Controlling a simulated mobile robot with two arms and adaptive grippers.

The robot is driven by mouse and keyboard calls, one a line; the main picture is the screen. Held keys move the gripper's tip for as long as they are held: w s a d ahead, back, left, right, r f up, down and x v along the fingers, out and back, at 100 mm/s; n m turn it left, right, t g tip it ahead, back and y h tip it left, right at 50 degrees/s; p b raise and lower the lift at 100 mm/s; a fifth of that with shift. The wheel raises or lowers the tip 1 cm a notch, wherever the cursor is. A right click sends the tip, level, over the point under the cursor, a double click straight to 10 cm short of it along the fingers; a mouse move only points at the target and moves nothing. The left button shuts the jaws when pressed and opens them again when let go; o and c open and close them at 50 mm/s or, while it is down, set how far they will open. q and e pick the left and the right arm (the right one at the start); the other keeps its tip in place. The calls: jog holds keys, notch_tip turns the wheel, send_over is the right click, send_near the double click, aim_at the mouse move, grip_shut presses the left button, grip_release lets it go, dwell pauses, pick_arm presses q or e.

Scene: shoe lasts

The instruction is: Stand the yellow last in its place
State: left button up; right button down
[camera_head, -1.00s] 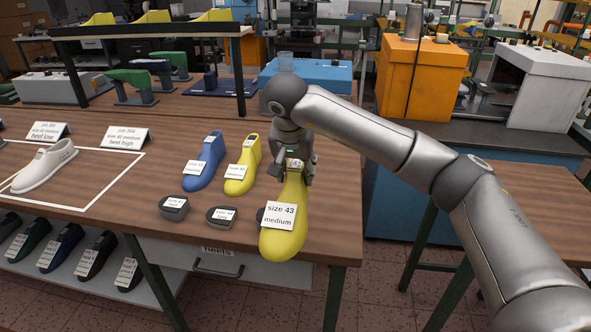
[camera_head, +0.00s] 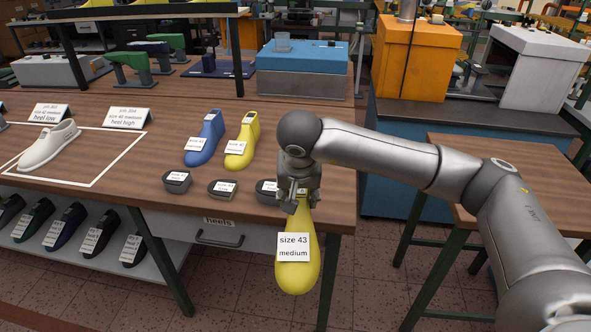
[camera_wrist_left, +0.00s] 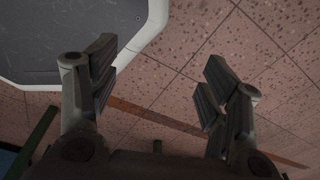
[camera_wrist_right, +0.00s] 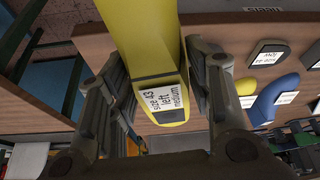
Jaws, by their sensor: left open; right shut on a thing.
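My right gripper (camera_head: 300,197) is shut on a yellow last (camera_head: 296,265) labelled "size 43 medium". The last hangs toe down in front of the table edge, above the floor. In the right wrist view the same last (camera_wrist_right: 143,35) sits between the fingers, and its end label reads "size 43 left medium". A second yellow last (camera_head: 243,140) stands on the table beside a blue last (camera_head: 204,140). My left gripper (camera_wrist_left: 155,85) shows only in the left wrist view, open and empty over the tiled floor.
Several dark heel pieces (camera_head: 222,189) lie along the table's front edge. A white shoe (camera_head: 48,146) stands in a white-outlined area at left, with job cards (camera_head: 128,118) behind. A shelf below holds dark lasts (camera_head: 93,238). Bare wood lies between the outline and the blue last.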

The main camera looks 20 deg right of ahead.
jog(key=s+a+f+n+y, duration=0.1)
jog(key=s+a+f+n, duration=0.1)
jog(key=s+f, duration=0.5)
jog(key=s+a+f+n+y, duration=0.1)
jog(key=s+f+n, duration=0.1)
jog(key=s+f, duration=0.5)
jog(key=shift+a+f+n, duration=0.3)
jog(key=shift+a+f, duration=0.05)
